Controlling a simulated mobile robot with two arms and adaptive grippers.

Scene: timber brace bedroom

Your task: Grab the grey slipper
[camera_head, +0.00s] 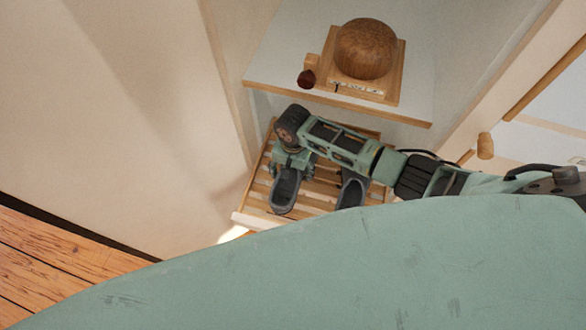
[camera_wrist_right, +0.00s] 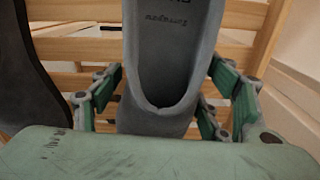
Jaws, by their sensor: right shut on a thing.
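The grey slipper (camera_head: 284,192) rests on a slatted wooden rack at the left, its opening facing up. My right gripper (camera_head: 292,162) is over its far end and shut on it. In the right wrist view, the slipper (camera_wrist_right: 160,122) lies between the two green fingers of my right gripper (camera_wrist_right: 162,92), one on each side. A second dark slipper (camera_head: 352,193) lies to the right on the same rack, and its edge shows at the left in the right wrist view (camera_wrist_right: 28,85). My left gripper is not in view.
The slatted rack (camera_head: 255,205) stands in a narrow alcove between pale walls. A white shelf with a wooden edge (camera_head: 405,116) sits above it, carrying a wooden dome (camera_head: 366,48) on a base and a small dark red object (camera_head: 306,78). A wooden peg (camera_head: 485,146) juts out at right.

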